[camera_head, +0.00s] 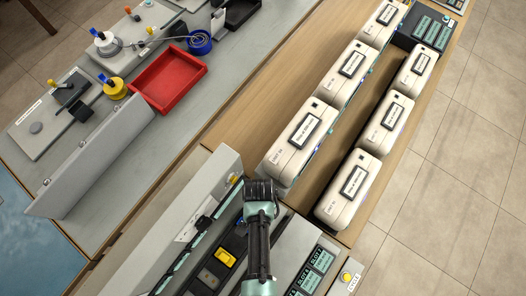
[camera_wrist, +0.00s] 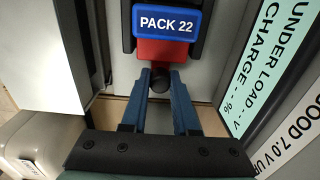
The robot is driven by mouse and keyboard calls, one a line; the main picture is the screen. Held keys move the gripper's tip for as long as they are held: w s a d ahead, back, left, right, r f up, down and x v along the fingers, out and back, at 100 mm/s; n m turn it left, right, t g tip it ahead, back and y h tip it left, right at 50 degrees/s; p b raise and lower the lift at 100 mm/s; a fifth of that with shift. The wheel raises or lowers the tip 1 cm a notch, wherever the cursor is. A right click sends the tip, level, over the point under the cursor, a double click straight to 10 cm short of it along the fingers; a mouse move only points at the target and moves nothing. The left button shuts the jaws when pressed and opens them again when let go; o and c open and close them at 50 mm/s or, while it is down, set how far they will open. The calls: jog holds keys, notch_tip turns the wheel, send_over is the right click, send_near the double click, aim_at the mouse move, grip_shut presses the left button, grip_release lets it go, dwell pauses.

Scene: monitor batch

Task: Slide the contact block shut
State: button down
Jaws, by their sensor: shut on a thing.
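In the wrist view, a red block (camera_wrist: 168,50) sits against a pack with a blue "PACK 22" label (camera_wrist: 166,22). I take the red block to be the contact block. A dark round knob (camera_wrist: 160,84) sticks out from it toward me. My gripper (camera_wrist: 161,77) has its two blue fingers closed around this knob. In the head view, my gripper (camera_head: 258,186) is at the far end of the grey bench unit, and it hides the block and knob there. Whether the block touches the pack's end fully I cannot tell.
A "UNDER LOAD" display (camera_wrist: 262,62) stands close on the right. In the head view, a yellow part (camera_head: 225,257) sits in a slot left of my arm. Several white cases (camera_head: 303,137) stand beyond, and a red tray (camera_head: 168,79) lies on the left bench.

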jog(key=shift+s+a, duration=0.15)
jog(key=c, duration=0.7)
grip_release()
notch_tip(320, 180, up, 13)
jog(key=shift+b, duration=0.3)
